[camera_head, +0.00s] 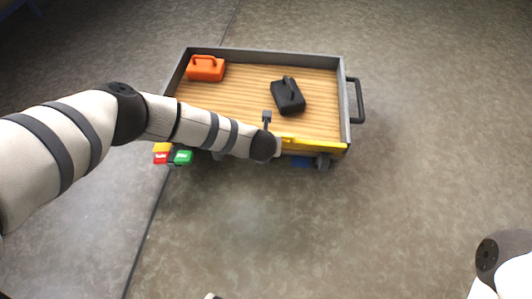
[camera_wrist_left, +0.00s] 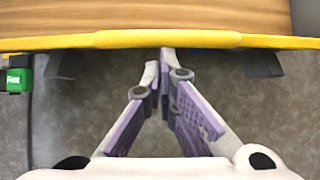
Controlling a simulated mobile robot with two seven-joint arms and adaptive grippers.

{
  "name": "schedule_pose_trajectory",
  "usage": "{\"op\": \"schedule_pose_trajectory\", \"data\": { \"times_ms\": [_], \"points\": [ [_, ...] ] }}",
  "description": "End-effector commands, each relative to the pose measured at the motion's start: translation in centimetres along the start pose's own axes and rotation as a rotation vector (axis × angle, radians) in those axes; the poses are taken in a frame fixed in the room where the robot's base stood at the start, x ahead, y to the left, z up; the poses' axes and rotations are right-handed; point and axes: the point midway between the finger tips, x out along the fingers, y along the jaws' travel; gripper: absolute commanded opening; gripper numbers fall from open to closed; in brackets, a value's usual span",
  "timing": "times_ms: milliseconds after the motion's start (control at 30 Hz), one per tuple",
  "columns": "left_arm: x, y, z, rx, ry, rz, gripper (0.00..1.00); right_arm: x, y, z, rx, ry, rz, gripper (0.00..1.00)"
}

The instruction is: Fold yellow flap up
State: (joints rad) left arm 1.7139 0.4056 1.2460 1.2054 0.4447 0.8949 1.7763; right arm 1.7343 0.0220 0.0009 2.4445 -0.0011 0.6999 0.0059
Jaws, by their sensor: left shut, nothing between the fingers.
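The yellow flap (camera_head: 318,144) runs along the near edge of a wood-decked cart (camera_head: 262,92); my left wrist hides part of it in the head view. In the left wrist view the flap (camera_wrist_left: 165,40) crosses the whole picture as a narrow band, with wood behind it. I cannot tell its exact tilt. My left gripper (camera_wrist_left: 160,60) is shut and empty, its fingertips at the middle of the flap's near edge. Whether they touch it is unclear. In the head view my left fingers are hidden behind the wrist.
An orange canister (camera_head: 206,68) and a black canister (camera_head: 288,95) are on the deck. Grey walls border the deck, with a dark handle (camera_head: 357,100) on the right. Green (camera_head: 183,157), red and yellow blocks hang at the near left corner. The floor in front is clear.

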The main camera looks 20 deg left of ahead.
Motion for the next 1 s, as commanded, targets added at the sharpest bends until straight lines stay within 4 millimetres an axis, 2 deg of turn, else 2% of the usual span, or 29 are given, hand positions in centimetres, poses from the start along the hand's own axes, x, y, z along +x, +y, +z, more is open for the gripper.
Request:
{"op": "schedule_pose_trajectory", "data": {
  "times_ms": [200, 400, 633, 1000],
  "points": [
    [0.6, 0.0, 2.4, 0.000, -0.002, 0.001, 0.00, 0.5, 0.0, -0.2, 0.000, -0.007, 0.000, 0.33],
    [1.1, 0.0, 4.0, -0.001, -0.001, 0.000, 0.00, 0.9, -0.1, -0.4, -0.002, -0.015, 0.000, 0.33],
    [1.6, 0.0, 5.0, 0.000, -0.001, 0.001, 0.00, 1.2, -0.1, -0.5, -0.002, -0.020, 0.000, 0.33],
    [1.7, 0.0, 5.4, 0.000, 0.000, 0.000, 0.00, 1.3, -0.1, -0.5, -0.002, -0.022, 0.000, 0.33]
  ]
}}
